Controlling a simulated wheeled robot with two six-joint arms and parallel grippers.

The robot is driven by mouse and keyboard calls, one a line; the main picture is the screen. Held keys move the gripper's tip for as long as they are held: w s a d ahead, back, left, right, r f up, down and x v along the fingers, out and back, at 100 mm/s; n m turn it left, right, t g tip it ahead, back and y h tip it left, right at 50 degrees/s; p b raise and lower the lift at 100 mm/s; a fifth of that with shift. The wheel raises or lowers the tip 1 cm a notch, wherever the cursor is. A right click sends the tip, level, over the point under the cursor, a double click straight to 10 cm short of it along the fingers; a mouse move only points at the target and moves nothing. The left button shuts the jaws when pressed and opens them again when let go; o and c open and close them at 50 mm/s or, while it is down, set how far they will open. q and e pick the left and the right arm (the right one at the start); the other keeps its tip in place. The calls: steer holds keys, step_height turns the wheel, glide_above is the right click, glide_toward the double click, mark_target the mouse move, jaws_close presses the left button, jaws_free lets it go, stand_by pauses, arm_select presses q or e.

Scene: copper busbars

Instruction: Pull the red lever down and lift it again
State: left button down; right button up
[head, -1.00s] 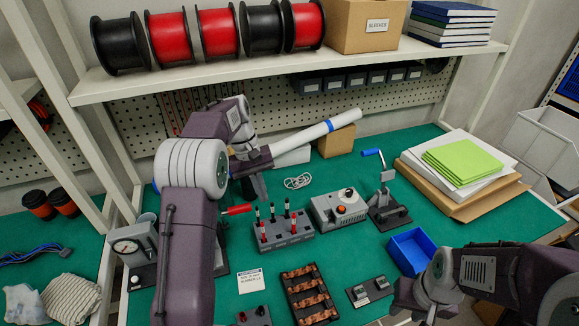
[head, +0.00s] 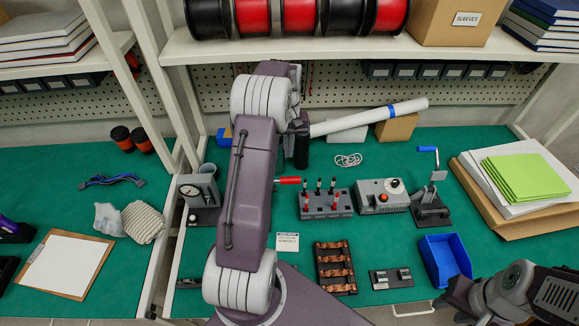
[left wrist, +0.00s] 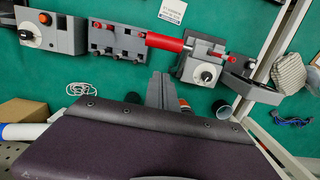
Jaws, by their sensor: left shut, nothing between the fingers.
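The red lever (head: 288,180) sticks out to the right from behind my left arm in the head view, lying roughly level. My arm hides its mount there. In the left wrist view the red handle (left wrist: 165,42) runs toward a grey unit (left wrist: 203,66) with a round dial. My left gripper (head: 301,163) is just behind the lever in the head view. Its fingers (left wrist: 160,85) are shut and empty, close to the handle but apart from it in the wrist view. My right gripper (head: 458,298) is at the lower right; its fingers are unclear.
A grey block with red and black tools (head: 325,204) stands right of the lever, then a control box (head: 383,196) and a hand-crank device (head: 430,205). A white tube (head: 370,117) lies behind. A blue bin (head: 444,258) is at the right.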

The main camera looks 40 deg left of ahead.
arm_select(q)
steer(key=f, duration=0.1)
steer(key=s+d+f, duration=0.1)
steer(key=f, duration=0.1)
steer(key=s+d+f+p, duration=0.1)
steer(key=f, duration=0.1)
steer(key=shift+s, duration=0.25)
arm_select(e)
steer(key=shift+r, duration=0.55)
steer(key=shift+f, duration=0.1)
